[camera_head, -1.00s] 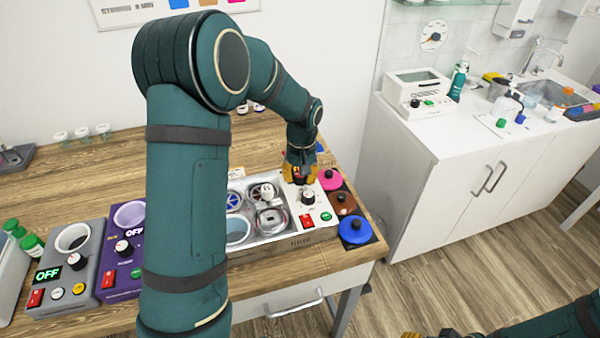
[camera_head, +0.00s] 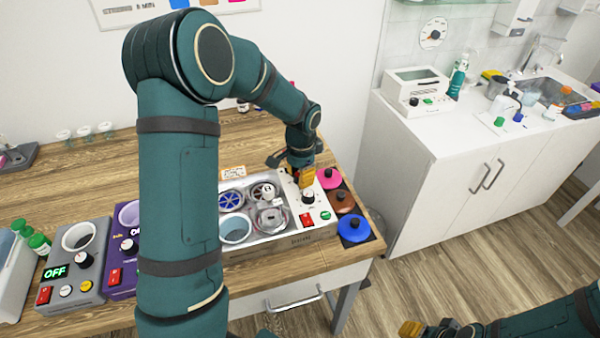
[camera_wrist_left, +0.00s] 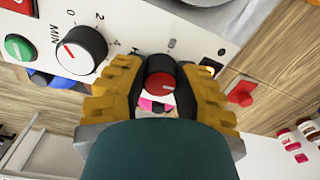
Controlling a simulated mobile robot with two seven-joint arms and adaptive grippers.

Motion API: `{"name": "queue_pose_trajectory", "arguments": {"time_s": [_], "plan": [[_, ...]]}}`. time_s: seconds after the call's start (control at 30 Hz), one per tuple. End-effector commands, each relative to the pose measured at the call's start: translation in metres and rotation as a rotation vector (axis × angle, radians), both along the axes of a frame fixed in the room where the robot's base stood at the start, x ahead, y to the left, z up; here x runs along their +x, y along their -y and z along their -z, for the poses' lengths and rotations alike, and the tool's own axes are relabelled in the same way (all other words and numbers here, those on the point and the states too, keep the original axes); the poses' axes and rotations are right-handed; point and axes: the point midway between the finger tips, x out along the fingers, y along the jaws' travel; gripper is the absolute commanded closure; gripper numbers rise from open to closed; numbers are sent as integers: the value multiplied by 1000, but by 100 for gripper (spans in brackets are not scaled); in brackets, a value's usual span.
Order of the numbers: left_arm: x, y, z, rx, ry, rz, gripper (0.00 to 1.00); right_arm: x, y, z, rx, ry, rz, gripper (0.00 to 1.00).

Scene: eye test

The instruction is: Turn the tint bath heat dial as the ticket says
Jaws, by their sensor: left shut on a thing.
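The tint bath is a metal tray unit (camera_head: 262,243) with several cups and a white control panel (camera_head: 322,203). My left gripper (camera_head: 303,180) reaches down over the far end of the panel. In the left wrist view its yellow fingers (camera_wrist_left: 160,85) are shut on a dark knob with a red face (camera_wrist_left: 160,82). Most of this knob's scale is hidden. Beside it is a black dial (camera_wrist_left: 80,50) marked MIN, apart from the fingers; it also shows in the head view (camera_head: 308,195). A small orange-and-white card (camera_head: 233,172) stands behind the bath; its text is unreadable.
A grey unit (camera_head: 75,270) reading OFF and a purple unit (camera_head: 124,282) stand left. My right gripper (camera_head: 428,330) is at the bottom edge, partly cut off.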

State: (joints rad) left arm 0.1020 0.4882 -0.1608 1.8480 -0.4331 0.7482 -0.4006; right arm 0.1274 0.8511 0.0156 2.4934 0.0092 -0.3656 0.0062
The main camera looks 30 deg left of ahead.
Motion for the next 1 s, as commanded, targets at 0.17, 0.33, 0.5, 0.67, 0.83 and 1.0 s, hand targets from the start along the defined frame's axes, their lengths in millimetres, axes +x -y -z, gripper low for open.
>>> {"name": "queue_pose_trajectory", "arguments": {"time_s": [0.17, 0.33, 0.5, 0.67, 0.83, 1.0], "plan": [[-1, 0, 0, -1, -4, 163, 100, 2, 0, -7, -1, 4, 3, 53], [-1, 0, 0, -2, -3, 309, 100, 4, 1, -12, -2, 8, 6, 53], [-1, 0, 0, -1, -3, 427, 100, 5, 1, -16, -2, 11, 9, 53], [-1, 0, 1, -2, -4, 506, 100, 6, 1, -19, -3, 14, 11, 53], [-1, 1, 1, -2, -4, 558, 100, 7, 1, -21, -4, 16, 12, 53], [-1, 1, 1, -2, -4, 580, 100, 7, 1, -21, -4, 16, 13, 53]]}}
